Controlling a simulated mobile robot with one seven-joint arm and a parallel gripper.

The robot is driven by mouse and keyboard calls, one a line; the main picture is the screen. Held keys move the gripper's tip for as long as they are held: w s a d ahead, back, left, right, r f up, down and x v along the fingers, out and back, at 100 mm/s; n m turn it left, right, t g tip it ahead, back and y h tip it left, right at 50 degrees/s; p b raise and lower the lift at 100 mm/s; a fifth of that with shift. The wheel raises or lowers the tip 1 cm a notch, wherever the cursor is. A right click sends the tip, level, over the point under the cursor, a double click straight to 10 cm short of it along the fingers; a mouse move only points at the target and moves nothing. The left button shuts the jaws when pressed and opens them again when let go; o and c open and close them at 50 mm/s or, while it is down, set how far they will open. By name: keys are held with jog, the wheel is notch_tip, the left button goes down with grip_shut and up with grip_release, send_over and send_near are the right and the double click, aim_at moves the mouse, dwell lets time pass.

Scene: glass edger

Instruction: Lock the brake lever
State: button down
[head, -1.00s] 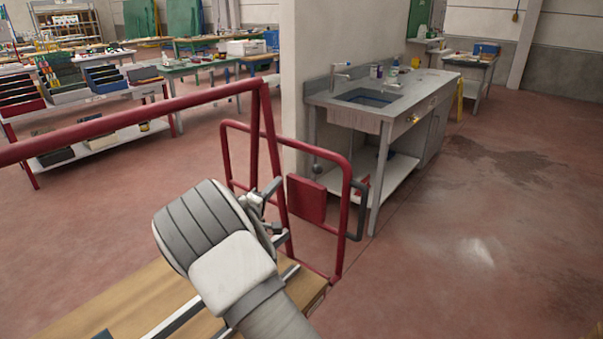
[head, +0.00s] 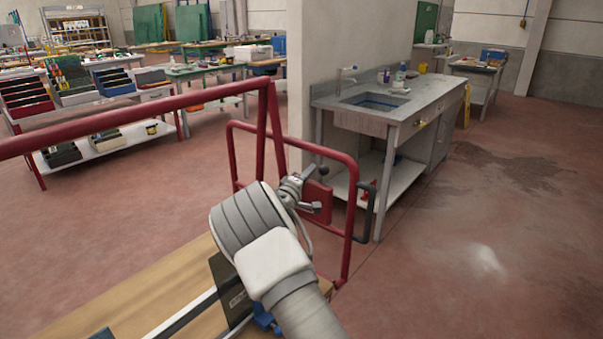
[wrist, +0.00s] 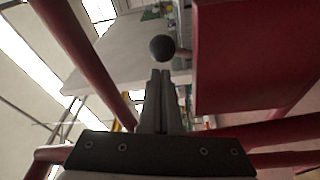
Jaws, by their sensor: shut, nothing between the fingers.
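A dark round knob (wrist: 162,48), which looks like the end of the brake lever, sits just beyond my fingertips in the wrist view. My gripper (wrist: 161,73) is shut and empty, pointing at the knob. In the head view my gripper (head: 316,207) is in front of the red plate (head: 318,192) on the red tube frame. The red plate (wrist: 245,55) fills the upper right of the wrist view.
Red tubes (head: 348,235) of the frame surround the gripper's area, and a dark U-shaped handle (head: 366,212) is at their right. A wooden board (head: 150,285) lies below my arm. A sink bench (head: 400,115) stands behind. The floor at right is clear.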

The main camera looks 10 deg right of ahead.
aim_at(325, 174)
jog(key=shift+s+d, duration=0.1)
jog(key=shift+d, duration=0.05)
jog(key=s+d+m+b, duration=0.1)
jog(key=f+m+b, duration=0.1)
jog(key=shift+s+d+m+h+b, duration=0.3)
jog(key=shift+s+d+m+h, duration=0.05)
jog(key=shift+m+h, duration=0.05)
jog(key=shift+s+d+f, duration=0.2)
jog(key=shift+s+d, duration=0.25)
jog(key=shift+r+p, duration=0.15)
jog(key=shift+p, duration=0.15)
